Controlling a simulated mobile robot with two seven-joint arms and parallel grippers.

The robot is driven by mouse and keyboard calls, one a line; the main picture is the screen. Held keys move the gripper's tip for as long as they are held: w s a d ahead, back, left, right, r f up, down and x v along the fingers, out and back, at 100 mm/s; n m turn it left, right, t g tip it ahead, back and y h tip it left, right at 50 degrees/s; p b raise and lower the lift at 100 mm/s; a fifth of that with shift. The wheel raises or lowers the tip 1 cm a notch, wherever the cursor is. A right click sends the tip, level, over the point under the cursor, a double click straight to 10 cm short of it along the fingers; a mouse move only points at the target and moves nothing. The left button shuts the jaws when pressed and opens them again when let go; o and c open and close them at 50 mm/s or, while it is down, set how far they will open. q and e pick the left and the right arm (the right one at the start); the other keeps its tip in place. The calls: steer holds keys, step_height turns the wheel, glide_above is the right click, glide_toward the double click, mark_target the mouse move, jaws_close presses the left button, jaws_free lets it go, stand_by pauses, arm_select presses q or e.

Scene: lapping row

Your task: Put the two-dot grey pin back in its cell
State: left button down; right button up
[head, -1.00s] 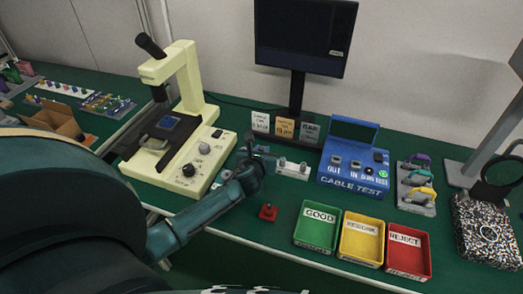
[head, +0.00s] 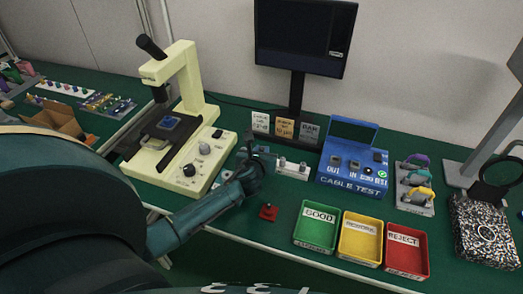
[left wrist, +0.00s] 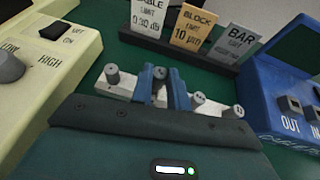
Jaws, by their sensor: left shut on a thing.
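My left gripper (head: 262,157) is at the left part of a white rack (head: 291,173) that carries several grey pins. In the left wrist view its two blue fingers (left wrist: 165,88) are shut on a grey pin (left wrist: 160,73), directly over the rack (left wrist: 127,86). Other grey pins stand in the rack, one left of the fingers (left wrist: 112,74) and one to the right (left wrist: 198,98). The dots on the held pin cannot be made out. Its lower end is hidden by the fingers, so I cannot tell whether it is seated. My right gripper is not in view.
A cream microscope (head: 178,150) stands left of the rack and a blue cable tester (head: 352,165) right of it. Small sign cards (head: 285,128) stand behind. A red button block (head: 268,212) and green, yellow and red trays (head: 360,258) lie in front.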

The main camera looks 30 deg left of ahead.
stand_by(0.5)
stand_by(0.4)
arm_select(q)
steer(key=shift+f, duration=0.5)
steer(key=shift+f, duration=0.15)
steer(key=shift+f+b, duration=0.3)
steer(key=shift+b, duration=0.2)
steer(key=shift+f, duration=0.2)
